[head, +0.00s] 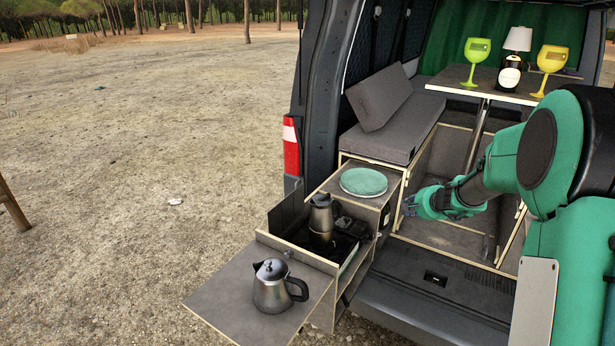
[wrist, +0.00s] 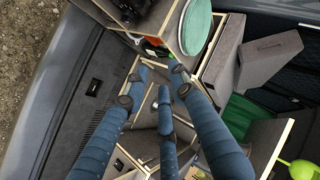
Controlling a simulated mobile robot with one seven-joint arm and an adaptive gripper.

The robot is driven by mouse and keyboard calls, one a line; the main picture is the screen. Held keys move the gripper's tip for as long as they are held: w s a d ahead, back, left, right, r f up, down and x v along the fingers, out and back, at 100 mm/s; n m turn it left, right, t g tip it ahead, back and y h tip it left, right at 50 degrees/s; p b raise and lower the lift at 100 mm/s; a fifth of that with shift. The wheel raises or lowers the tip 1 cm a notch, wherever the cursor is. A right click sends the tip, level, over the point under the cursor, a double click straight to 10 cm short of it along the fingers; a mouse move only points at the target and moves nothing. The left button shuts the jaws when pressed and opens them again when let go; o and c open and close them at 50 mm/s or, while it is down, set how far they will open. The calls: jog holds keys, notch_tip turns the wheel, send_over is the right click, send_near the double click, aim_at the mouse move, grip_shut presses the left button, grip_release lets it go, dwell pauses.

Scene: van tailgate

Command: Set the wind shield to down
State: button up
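The wind shield (head: 287,208) looks like a dark, thin panel standing upright at the left, outer side of the stove (head: 342,240) in the pulled-out kitchen drawer. A moka pot (head: 321,214) stands on the stove and hides part of it. My gripper (head: 408,205) is to the right of the drawer unit, near its side and apart from the wind shield. In the wrist view its blue fingers (wrist: 158,84) are spread apart with nothing between them. I cannot make out the wind shield in the wrist view.
A metal kettle (head: 273,287) stands on the fold-out board (head: 222,303) at the front left. A green round plate (head: 364,182) lies on the cabinet top behind the stove. Two goblets (head: 476,58) and a lamp (head: 517,40) stand on the van table. Open ground lies to the left.

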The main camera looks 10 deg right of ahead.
jog(key=w+a+r+n+y+p, duration=0.1)
jog(key=w+a+r+y+p, duration=0.15)
jog(key=w, duration=0.65)
jog(key=w+a+r+n+y+p, duration=0.15)
jog(key=w+a+y, duration=0.25)
jog(key=w, duration=0.6)
jog(key=w+a+f+n+g+y+p, duration=0.3)
jog(key=w+a+y, duration=0.4)
jog(key=a, duration=0.3)
jog(key=shift+w+a+f+n+g+y+p, duration=0.15)
jog(key=shift+w+f+n+g+y+p, duration=0.1)
jog(key=shift+n+g+y+p, duration=0.45)
jog(key=shift+s, duration=0.1)
jog(key=x, duration=1.3)
jog(key=shift+a, duration=0.35)
jog(key=shift+f, duration=0.1)
